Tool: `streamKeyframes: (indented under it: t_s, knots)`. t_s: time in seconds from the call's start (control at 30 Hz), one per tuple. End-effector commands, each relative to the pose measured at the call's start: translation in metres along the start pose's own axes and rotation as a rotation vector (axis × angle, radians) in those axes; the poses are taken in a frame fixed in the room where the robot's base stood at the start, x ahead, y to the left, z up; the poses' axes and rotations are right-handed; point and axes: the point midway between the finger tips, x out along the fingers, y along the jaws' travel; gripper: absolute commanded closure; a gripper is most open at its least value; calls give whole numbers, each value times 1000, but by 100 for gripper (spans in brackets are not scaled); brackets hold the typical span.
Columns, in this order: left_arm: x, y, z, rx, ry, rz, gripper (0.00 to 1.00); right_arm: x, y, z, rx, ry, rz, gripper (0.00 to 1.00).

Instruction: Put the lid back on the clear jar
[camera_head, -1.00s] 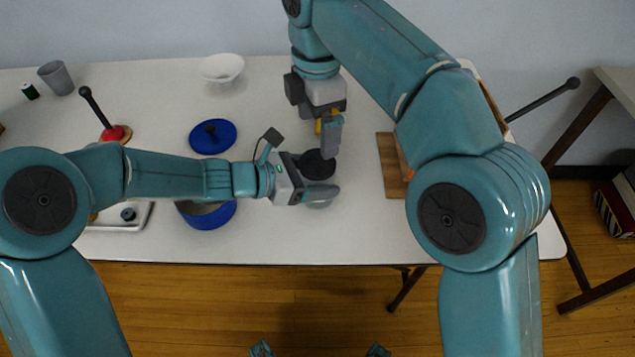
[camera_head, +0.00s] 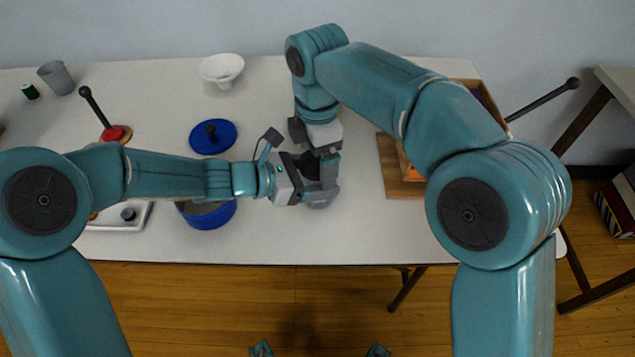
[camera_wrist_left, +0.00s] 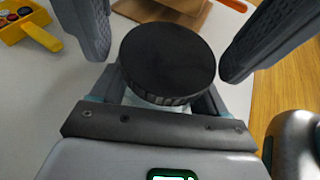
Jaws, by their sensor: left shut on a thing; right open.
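The black ribbed lid (camera_wrist_left: 168,60) lies over the mouth of the clear jar (camera_wrist_left: 150,98), which shows only as a pale strip beneath it. I cannot tell whether the lid is fully seated. My left gripper (camera_head: 303,184) is shut on the jar, with its fingers low on both sides beneath the lid. My right gripper (camera_head: 325,178) is over the jar, open. Its two dark fingers stand on either side of the lid in the left wrist view (camera_wrist_left: 165,65), apart from it. In the head view the grippers hide most of the jar and lid.
A blue pot (camera_head: 207,216) stands just left of my left gripper, with a blue lid (camera_head: 222,143) behind it. A white bowl (camera_head: 221,69) stands at the back. A wooden board (camera_head: 391,165) lies to the right. A yellow tray (camera_wrist_left: 18,28) shows beyond the jar.

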Motion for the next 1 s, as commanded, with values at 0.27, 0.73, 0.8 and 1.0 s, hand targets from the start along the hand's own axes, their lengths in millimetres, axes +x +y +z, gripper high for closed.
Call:
streamKeyframes:
  t_s: [0.27,0.73,0.8,1.0]
  knots:
    - [0,0,0,0,0,0,100,0,0,0,0,0,0,64]
    - [0,0,0,0,0,0,100,0,0,0,520,0,0,64]
    - [0,0,0,0,0,0,100,0,0,0,561,0,0,64]
    - [0,0,0,0,0,0,100,0,0,0,570,0,0,64]
